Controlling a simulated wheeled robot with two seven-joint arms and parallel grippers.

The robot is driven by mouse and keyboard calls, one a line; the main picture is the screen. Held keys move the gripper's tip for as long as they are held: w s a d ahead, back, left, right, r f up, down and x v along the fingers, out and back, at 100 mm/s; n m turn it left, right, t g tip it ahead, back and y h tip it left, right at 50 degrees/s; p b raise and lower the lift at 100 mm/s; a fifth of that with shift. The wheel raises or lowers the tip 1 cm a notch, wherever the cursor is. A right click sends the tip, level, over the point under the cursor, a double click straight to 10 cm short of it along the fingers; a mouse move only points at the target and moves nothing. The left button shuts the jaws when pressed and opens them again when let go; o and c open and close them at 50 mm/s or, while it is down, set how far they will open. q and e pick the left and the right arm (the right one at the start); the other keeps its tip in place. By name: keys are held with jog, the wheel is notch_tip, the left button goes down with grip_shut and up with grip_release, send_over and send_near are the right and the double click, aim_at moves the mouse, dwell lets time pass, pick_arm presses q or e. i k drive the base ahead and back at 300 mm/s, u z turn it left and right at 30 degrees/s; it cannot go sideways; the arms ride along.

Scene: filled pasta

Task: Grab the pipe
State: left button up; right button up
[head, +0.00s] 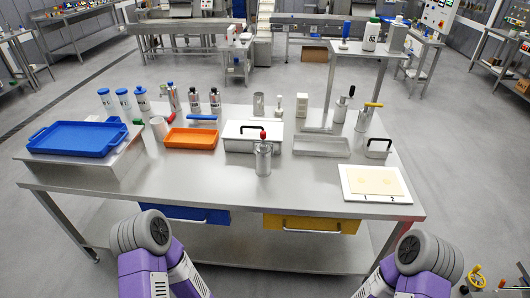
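No object is plainly marked as the pipe. Candidates stand on the steel table (232,188). A metal cylinder with a red knob (263,160) stands upright near the middle front. A plain metal cylinder (258,105) stands upright behind the lidded box. Another short metal cylinder (158,128) is at the left, beside the orange tray. Which of these is the pipe, I cannot tell. Only purple and grey links of my two arms show at the bottom edge, short of the table. Neither gripper's fingers are in view.
A blue tray (77,138) rests on a raised stand at the left. An orange tray (191,138), a lidded steel box (240,138) and a shallow steel tray (320,145) fill the middle. A white board (375,184) lies front right. The front left-centre tabletop is clear.

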aim_at(263, 161)
jog(key=u, duration=2.05)
jog(key=i, duration=1.3)
jog(key=z, duration=3.15)
